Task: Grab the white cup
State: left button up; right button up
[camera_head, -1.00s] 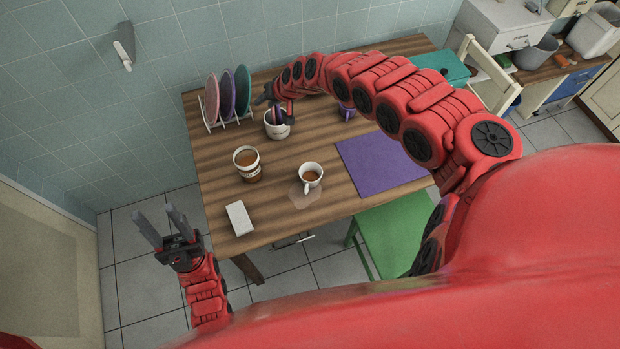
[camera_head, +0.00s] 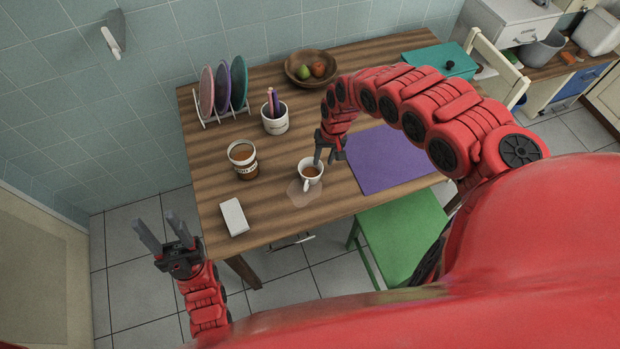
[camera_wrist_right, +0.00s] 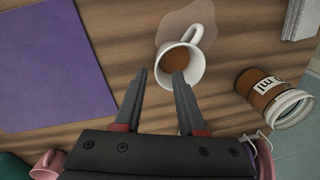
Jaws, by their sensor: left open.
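The white cup (camera_head: 311,174), with brown liquid in it, stands upright on the wooden table in a pale wet spill. In the right wrist view, the cup (camera_wrist_right: 197,66) has its handle pointing up and right. My right gripper (camera_head: 329,157) is open at the cup's far right side. In the wrist view its fingers (camera_wrist_right: 160,72) are apart, and the right fingertip overlaps the cup's opening; I cannot tell whether it touches. My left gripper (camera_head: 154,216) is open and empty, off the table's left edge.
A plate rack (camera_head: 222,118) and fruit bowl (camera_head: 312,68) are at the back.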

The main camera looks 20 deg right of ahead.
aim_at(322, 168)
jog(key=shift+a+f, duration=0.2)
jog(key=shift+f, duration=2.7)
grip_shut()
jog(key=shift+s, duration=0.1)
